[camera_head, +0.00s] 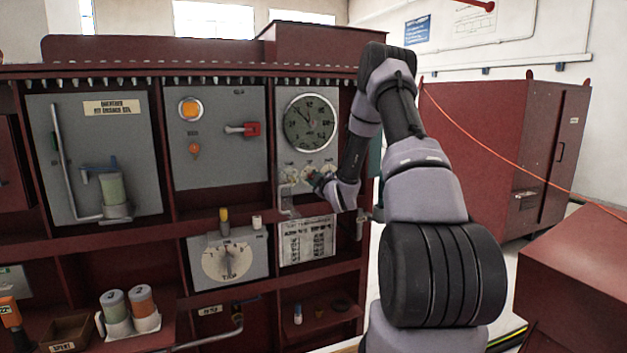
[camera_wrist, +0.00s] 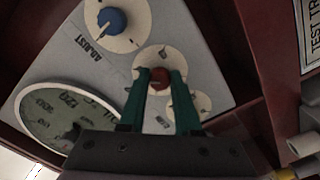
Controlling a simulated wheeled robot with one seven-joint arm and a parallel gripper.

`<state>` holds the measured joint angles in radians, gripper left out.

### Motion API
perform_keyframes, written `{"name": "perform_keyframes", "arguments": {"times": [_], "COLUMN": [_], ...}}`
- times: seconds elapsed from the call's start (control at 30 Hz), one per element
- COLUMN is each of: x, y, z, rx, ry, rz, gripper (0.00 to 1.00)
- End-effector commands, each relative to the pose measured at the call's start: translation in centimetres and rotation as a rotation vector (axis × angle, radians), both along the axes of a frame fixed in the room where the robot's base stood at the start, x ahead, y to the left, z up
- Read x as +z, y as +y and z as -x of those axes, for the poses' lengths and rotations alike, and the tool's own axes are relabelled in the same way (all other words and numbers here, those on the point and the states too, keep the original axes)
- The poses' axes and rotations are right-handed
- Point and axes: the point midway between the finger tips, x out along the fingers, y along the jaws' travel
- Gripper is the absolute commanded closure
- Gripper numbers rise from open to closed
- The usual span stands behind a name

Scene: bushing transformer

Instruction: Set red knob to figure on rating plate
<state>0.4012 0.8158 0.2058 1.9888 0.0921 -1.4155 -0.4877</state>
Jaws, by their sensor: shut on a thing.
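The red knob (camera_wrist: 159,80) sits on a cream round dial in the wrist view, on the grey panel under the large gauge. My gripper (camera_wrist: 160,86) is shut on it, with one green finger on each side. In the head view my gripper (camera_head: 318,180) reaches the row of small dials below the round gauge (camera_head: 310,122), and the red knob is hidden there. The rating plate (camera_head: 307,241) is a white printed sheet below the dials; its figures are too small to read. Its edge may be the framed sheet at the wrist view's upper right (camera_wrist: 312,30).
A blue knob (camera_wrist: 111,20) is beside the red one on the same panel. A red lever switch (camera_head: 250,129), a tap dial (camera_head: 228,260) and small bottles on shelves are nearby. My arm crosses the right side of the head view.

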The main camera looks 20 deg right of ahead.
Motion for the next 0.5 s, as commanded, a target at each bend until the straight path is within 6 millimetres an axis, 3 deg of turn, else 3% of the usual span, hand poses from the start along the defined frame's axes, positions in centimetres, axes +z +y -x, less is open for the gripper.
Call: {"name": "perform_keyframes", "arguments": {"times": [0.5], "x": [0.06], "y": [0.12], "z": [-0.01], "rx": [0.002], "ry": [-0.017], "rz": [0.492], "gripper": [1.00]}}
